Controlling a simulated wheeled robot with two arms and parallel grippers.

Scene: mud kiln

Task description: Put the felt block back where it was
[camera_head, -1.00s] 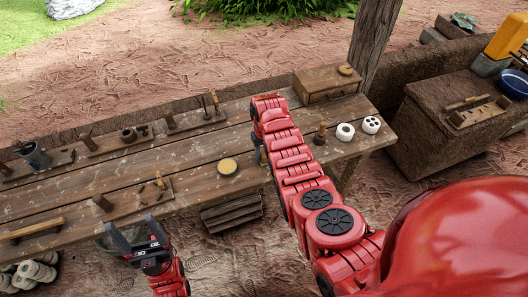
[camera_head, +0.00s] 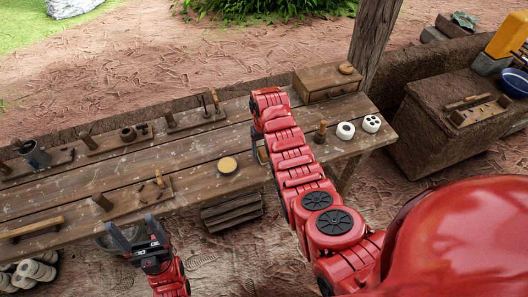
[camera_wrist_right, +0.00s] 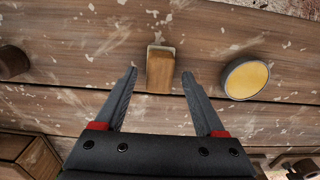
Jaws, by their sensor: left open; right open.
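The felt block (camera_wrist_right: 160,70) is a small wooden block with a pale edge on its far side, on the plank table top. In the right wrist view it lies between the fingertips of my right gripper (camera_wrist_right: 159,74), with a gap on each side. In the head view the right gripper (camera_head: 259,155) hangs low over the table and mostly hides the block. The right gripper is open. My left gripper (camera_head: 137,238) is open and empty in front of the table's near edge.
A round yellow-topped dish (camera_head: 228,165) stands left of the right gripper and shows close by in the wrist view (camera_wrist_right: 246,79). Tool racks (camera_head: 118,141) line the back left.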

